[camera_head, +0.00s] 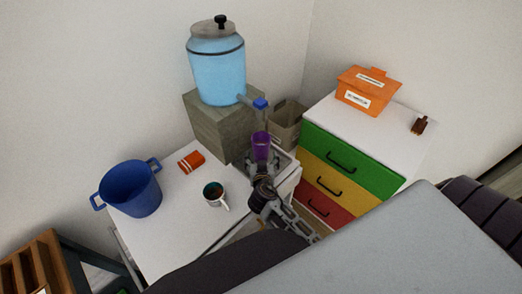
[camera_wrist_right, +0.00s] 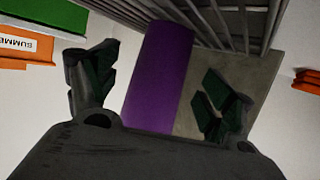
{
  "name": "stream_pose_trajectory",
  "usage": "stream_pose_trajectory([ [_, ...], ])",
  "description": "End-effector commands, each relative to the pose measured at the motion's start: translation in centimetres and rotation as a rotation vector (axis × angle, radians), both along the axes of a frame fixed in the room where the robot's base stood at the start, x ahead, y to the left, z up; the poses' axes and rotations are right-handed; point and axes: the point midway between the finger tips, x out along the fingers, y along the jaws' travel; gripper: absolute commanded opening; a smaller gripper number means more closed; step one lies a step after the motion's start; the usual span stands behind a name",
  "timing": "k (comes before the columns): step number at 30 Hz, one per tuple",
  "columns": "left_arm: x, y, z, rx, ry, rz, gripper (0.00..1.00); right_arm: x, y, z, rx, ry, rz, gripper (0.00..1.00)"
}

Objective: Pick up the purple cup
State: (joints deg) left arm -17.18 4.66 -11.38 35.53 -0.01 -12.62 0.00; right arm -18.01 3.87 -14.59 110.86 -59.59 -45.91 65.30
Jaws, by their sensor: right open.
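The purple cup (camera_head: 261,145) is in the head view at the table's right end, beside the grey block under the water dispenser. My right gripper (camera_head: 263,168) is just in front of it, partly hiding its lower part. In the right wrist view the purple cup (camera_wrist_right: 158,75) lies between the two dark fingers of the right gripper (camera_wrist_right: 160,88), which are spread apart. My left gripper is not in view.
The blue dispenser (camera_head: 217,75) is behind. A coloured drawer unit (camera_head: 350,160) with an orange box (camera_head: 366,90) stands right.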

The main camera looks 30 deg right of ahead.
Motion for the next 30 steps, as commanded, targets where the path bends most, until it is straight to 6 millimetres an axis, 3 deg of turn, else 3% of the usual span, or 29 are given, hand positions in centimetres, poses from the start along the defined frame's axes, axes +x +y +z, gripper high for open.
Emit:
stream_pose_trajectory([
  [15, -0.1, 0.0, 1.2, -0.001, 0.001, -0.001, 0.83, 3.6, -1.5, -0.6, -0.001, 0.0, 0.0, 0.82],
  [30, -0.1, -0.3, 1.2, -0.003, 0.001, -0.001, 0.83, 3.9, -1.6, -0.8, 0.0, 0.001, 0.0, 0.82],
])
